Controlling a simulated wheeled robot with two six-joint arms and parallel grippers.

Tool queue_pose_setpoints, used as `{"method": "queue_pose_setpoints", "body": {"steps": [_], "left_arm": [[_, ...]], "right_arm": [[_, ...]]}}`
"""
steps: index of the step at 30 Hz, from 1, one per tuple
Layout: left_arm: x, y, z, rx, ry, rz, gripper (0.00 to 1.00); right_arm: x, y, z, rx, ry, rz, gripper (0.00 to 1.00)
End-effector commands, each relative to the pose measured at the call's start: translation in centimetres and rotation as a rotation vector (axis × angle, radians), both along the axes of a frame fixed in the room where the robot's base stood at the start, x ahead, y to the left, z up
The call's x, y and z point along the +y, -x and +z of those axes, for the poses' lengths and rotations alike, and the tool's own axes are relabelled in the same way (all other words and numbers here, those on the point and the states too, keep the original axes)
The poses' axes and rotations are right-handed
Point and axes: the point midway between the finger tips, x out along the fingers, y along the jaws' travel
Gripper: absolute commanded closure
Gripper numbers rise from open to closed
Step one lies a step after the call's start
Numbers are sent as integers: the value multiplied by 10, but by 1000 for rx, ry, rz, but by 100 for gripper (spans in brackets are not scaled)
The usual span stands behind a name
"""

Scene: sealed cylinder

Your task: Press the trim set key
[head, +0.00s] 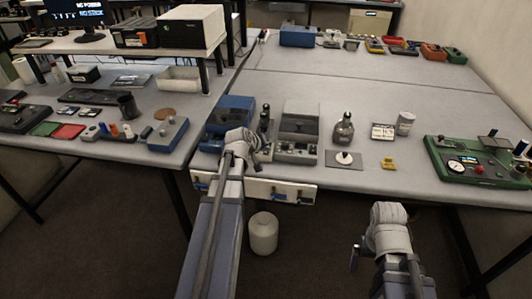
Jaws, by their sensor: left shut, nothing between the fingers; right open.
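I cannot make out a key marked trim set; labels are too small to read. My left gripper (243,143) is at the front edge of the near table, over the front of a blue device (234,107). It is shut and empty, and the wrist hides part of that device. A grey device (299,122) with small controls on its front stands just right of it. A green panel (477,160) with a dial and a red knob lies at the right. My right gripper (389,222) is open and empty, low in front of the table edge, away from all devices.
A dark bottle (343,130), a grey plate with a white knob (344,159), a small yellow piece (389,164) and a grey can (405,123) stand on the table. A blue box (172,134) is on the left table. A white container (263,233) stands on the floor.

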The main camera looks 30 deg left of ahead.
Motion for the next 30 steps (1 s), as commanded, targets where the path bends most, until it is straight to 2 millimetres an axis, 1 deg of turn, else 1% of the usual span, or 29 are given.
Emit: {"method": "queue_pose_setpoints", "body": {"steps": [11, 22, 30], "left_arm": [[0, 0, -1, 1, 1, -1, 100], [0, 0, 15, 1, 1, -1, 100], [0, 0, 15, 0, 0, 0, 100]], "right_arm": [[0, 0, 0, 0, 0, 0, 0], [0, 0, 15, 0, 0, 0, 0], [0, 0, 15, 0, 0, 0, 0]]}}
